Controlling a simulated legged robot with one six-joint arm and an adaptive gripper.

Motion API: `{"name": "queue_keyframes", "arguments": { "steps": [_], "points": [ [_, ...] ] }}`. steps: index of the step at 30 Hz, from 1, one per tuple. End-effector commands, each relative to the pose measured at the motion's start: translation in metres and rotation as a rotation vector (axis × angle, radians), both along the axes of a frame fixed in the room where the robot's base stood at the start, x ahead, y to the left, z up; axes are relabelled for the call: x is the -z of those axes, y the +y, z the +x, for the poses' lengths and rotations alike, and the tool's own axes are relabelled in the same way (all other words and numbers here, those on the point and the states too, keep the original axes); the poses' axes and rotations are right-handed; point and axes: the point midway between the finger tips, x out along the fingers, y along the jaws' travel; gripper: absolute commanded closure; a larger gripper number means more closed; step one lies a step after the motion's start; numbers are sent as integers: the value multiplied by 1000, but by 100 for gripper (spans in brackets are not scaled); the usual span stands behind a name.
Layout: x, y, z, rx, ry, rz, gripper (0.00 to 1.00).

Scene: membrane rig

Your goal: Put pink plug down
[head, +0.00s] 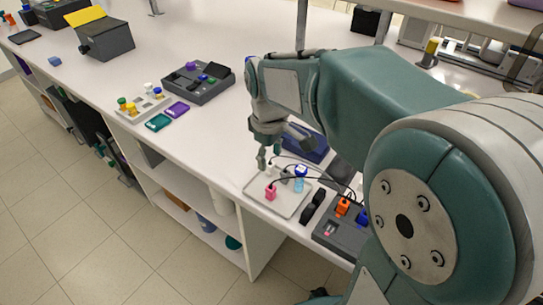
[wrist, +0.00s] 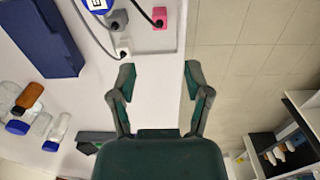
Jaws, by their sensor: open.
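The pink plug (head: 271,192) sits on a shallow pale tray (head: 291,210) near the front edge of the bench, with a black cable running from it. It also shows in the wrist view (wrist: 159,17), at the top, on the tray's corner area. My gripper (head: 268,164) is open and empty, above and just behind the pink plug in the head view. In the wrist view the fingers (wrist: 158,72) are spread wide with nothing between them, and the pink plug is apart from them. A white plug (wrist: 123,47) and a grey plug (wrist: 118,22) lie near it.
A dark block with an orange plug (head: 342,206) and a blue plug (head: 362,219) stands right of the tray. A bottle with a blue cap (head: 300,177) stands on the tray. A dark blue box (head: 308,146) is behind. Open bench lies to the left.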

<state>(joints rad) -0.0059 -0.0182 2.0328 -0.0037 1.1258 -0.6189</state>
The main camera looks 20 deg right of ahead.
Motion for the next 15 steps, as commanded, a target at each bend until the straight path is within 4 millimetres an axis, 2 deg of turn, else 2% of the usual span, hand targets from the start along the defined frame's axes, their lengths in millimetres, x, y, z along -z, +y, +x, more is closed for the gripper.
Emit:
{"name": "queue_keyframes", "arguments": {
  "steps": [5,9,15],
  "points": [
    [-17,0,-21,80,-70,3,37],
    [-34,-1,-53,212,-176,21,37],
    [-45,-1,-98,404,-324,69,37]
  ]
}}
